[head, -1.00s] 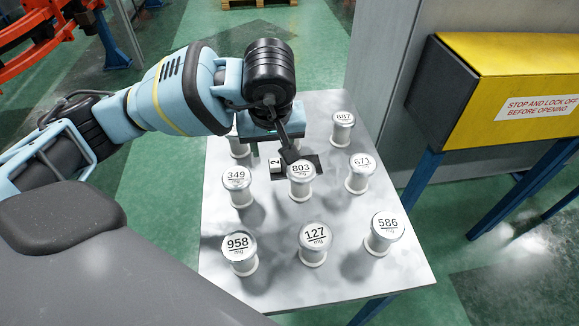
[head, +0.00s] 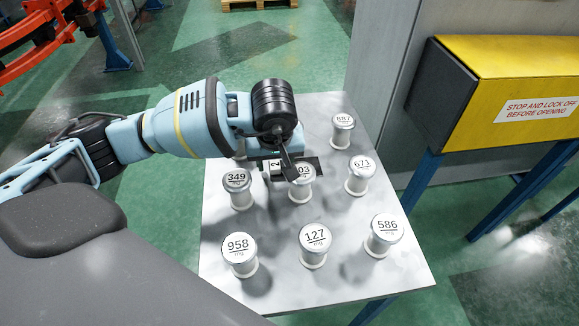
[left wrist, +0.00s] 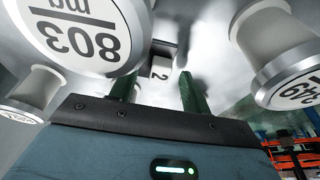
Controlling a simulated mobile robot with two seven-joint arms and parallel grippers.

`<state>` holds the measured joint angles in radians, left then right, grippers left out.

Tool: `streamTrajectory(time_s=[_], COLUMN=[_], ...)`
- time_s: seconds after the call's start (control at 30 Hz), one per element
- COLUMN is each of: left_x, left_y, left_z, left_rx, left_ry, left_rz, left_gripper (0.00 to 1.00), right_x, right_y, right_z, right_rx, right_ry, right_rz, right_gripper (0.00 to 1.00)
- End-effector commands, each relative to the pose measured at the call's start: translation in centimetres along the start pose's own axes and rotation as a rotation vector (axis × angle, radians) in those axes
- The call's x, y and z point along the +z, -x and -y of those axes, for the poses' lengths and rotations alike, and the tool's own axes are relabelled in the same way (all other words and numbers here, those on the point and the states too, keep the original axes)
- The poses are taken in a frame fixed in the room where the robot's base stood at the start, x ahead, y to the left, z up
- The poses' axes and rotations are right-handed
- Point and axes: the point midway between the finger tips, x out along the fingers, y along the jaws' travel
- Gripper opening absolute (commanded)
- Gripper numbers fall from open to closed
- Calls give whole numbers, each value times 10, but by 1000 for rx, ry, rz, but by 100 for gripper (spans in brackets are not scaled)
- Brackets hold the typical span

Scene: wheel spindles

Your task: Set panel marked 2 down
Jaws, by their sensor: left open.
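The panel marked 2 (head: 313,163) is a dark flat piece with a white label. It lies on the grey table behind the spindle marked 803 (head: 301,187), partly hidden by that spindle and my left gripper. My left gripper (head: 272,160) is low over the label end of the panel, pointing down. In the left wrist view its two green fingers (left wrist: 158,88) are apart, and the label of the panel (left wrist: 160,72) shows in the gap between them. Nothing is clamped. I cannot tell how far the fingertips are from the panel. My right gripper is out of view.
Several white spindles with silver numbered tops stand on the table (head: 330,270). The spindles 803 (left wrist: 75,35) and 349 (left wrist: 280,60) flank my fingers closely. Spindle 671 (head: 360,177) stands to the right. A yellow cabinet (head: 510,90) is beyond the table's right side.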

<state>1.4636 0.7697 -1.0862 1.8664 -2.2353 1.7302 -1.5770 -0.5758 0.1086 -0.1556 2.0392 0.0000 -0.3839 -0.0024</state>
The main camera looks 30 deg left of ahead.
Motion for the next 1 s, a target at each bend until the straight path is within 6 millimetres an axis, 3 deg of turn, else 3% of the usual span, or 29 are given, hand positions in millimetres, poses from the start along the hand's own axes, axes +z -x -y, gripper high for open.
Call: streamTrajectory(time_s=[0.23,0.6,0.87,1.0], left_x=[0,0,-1,-6], left_y=[-1,0,2,16], left_z=[0,0,0,-1], left_rx=[1,1,2,4], left_ry=[0,0,1,1], left_rz=[-1,-1,-2,-4], left_gripper=[46,0,0,0], right_x=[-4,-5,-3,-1], right_y=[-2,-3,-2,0], right_z=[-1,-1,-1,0], right_rx=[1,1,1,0], right_ry=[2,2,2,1], right_rz=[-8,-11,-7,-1], right_gripper=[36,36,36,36])
